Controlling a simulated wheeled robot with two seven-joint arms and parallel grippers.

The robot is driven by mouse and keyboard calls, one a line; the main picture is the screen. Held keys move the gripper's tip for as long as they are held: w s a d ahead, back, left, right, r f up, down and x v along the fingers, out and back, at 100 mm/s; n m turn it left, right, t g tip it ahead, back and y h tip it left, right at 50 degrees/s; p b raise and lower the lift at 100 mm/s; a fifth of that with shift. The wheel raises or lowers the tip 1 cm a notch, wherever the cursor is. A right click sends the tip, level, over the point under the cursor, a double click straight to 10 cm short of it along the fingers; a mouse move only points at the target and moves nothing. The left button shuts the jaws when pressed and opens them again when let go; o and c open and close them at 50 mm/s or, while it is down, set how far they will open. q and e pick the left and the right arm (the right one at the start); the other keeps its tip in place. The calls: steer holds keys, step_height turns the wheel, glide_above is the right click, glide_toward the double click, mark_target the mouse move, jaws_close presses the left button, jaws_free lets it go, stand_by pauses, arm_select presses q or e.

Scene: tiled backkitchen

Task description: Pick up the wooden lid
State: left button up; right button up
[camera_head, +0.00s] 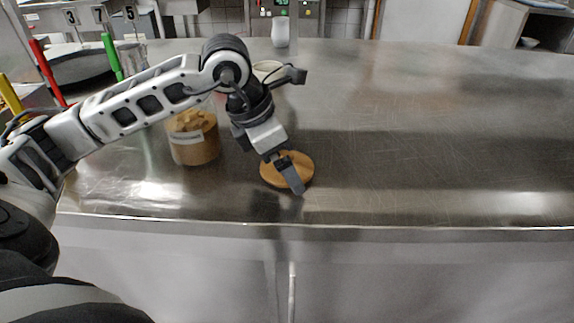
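The wooden lid (304,166) is a round, light-brown disc on the steel counter, near its front edge and left of the middle. My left gripper (289,176) reaches down over the lid from above. One grey finger crosses the lid's surface and ends near its front rim, covering part of it. The gap between the fingers is not clear, so I cannot tell whether it is open or shut, or whether it touches the lid. The lid looks flat on the counter. My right gripper is not in view.
A clear jar (194,150) with brown contents stands left of the lid, partly behind my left arm. A pale round container (266,67) is partly hidden behind the arm. A white cup (280,34) stands at the back. The counter (430,130) is clear to the right.

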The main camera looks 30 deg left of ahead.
arm_select(q)
steer(key=c, duration=0.9)
steer(key=shift+o, duration=0.2)
steer(key=shift+r, duration=0.1)
